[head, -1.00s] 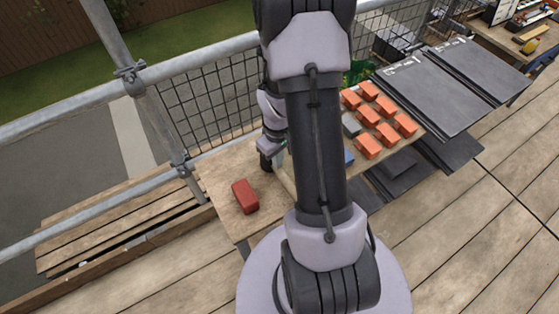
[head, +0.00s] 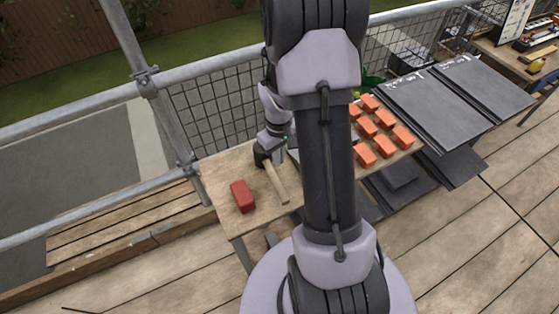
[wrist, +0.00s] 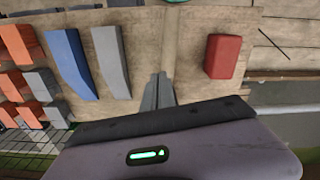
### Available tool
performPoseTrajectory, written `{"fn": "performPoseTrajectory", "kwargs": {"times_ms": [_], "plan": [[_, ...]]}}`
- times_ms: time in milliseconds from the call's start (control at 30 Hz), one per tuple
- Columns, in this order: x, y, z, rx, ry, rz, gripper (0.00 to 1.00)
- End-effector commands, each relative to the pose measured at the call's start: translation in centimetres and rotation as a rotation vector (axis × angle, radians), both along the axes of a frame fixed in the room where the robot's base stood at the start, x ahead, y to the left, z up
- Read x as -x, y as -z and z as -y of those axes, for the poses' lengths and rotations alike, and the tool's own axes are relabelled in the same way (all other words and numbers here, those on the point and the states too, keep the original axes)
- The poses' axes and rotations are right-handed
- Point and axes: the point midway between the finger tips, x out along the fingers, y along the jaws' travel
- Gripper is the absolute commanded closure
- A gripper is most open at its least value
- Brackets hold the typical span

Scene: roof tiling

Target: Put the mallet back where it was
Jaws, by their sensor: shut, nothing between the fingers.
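The mallet has a black head (head: 261,156) and a pale wooden handle (head: 278,184). In the head view it lies on the wooden table beside the red block (head: 243,196), its handle pointing toward me. My gripper (head: 279,156) is low at the mallet's head, partly hidden behind my arm. In the wrist view my gripper's fingers (wrist: 158,92) are together with nothing held between them. The pale handle (wrist: 166,38) runs up from the fingertips and blends with the tabletop. The mallet's head is hidden there by the gripper body. I cannot tell whether the fingers touch the mallet.
The red block also shows in the wrist view (wrist: 223,57). A blue block (wrist: 71,62) and a grey block (wrist: 111,62) lie left of the fingers. Several orange blocks (head: 366,155) and dark slates (head: 430,105) are to the right. A mesh guardrail (head: 215,110) stands behind the table.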

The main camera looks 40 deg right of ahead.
Motion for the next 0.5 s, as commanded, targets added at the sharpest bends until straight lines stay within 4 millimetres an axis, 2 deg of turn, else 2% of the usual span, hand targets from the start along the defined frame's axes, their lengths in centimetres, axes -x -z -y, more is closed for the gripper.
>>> {"fn": "performPoseTrajectory", "kwargs": {"times_ms": [33,200,500], "plan": [[-0.1,-1.9,0.0,0.001,-0.002,0.002,1.0],[0.0,-4.8,0.0,0.001,-0.003,0.0,1.0],[0.1,-5.3,-0.1,0.0,-0.003,-0.001,1.0]]}}
